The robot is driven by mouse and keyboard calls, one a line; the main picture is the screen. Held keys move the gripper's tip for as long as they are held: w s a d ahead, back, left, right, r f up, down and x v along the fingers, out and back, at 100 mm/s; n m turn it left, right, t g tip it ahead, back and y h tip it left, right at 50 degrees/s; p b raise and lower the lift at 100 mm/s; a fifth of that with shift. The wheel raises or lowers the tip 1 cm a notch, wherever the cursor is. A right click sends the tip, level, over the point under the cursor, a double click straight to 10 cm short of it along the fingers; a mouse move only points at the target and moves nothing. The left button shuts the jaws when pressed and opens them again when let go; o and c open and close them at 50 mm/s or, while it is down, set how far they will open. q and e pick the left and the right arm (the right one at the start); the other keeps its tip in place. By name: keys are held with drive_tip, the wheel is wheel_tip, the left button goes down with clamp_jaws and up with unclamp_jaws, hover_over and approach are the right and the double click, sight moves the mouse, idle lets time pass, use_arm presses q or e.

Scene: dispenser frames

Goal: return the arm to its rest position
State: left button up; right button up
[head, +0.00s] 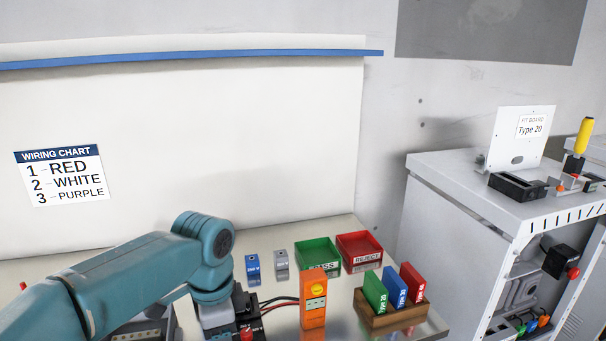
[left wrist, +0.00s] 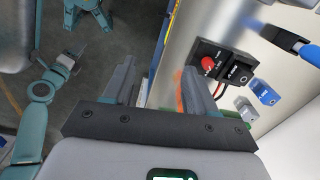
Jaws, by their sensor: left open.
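My left arm (head: 130,280) comes in from the left in the head view. It bends at a teal joint over the bench's near side, and its lower part runs down to the picture's bottom edge. In the left wrist view my left gripper (left wrist: 157,80) has its two grey fingers spread apart, with nothing seen between them. Its right finger is near a black block with a red button (left wrist: 208,65) in that picture; whether they touch is unclear. The fingertips cannot be made out in the head view. My right gripper cannot be identified in either view.
On the bench are an orange device (head: 313,300), a green PASS bin (head: 318,252), a red REJECT bin (head: 360,250), a blue block (head: 252,266), a grey block (head: 281,262) and a wooden holder (head: 385,318) with coloured cards. A grey cabinet (head: 450,215) stands right.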

use_arm(q)
drive_tip(key=s+d+f+n+h, duration=0.2)
drive_tip(key=s+f+n, duration=0.1)
drive_tip(key=f, duration=0.9)
drive_tip(key=s+d+f+n+h, duration=0.1)
drive_tip(key=s+f+n, duration=0.15)
drive_tip(key=f, duration=1.05)
drive_tip(key=s+f+n+h, duration=0.1)
drive_tip(key=s+f+n, duration=0.9)
drive_tip(key=s, duration=0.5)
drive_tip(key=shift+s+a+f, duration=0.15)
drive_tip(key=shift+a+f, duration=0.15)
drive_tip(key=shift+f, duration=0.4)
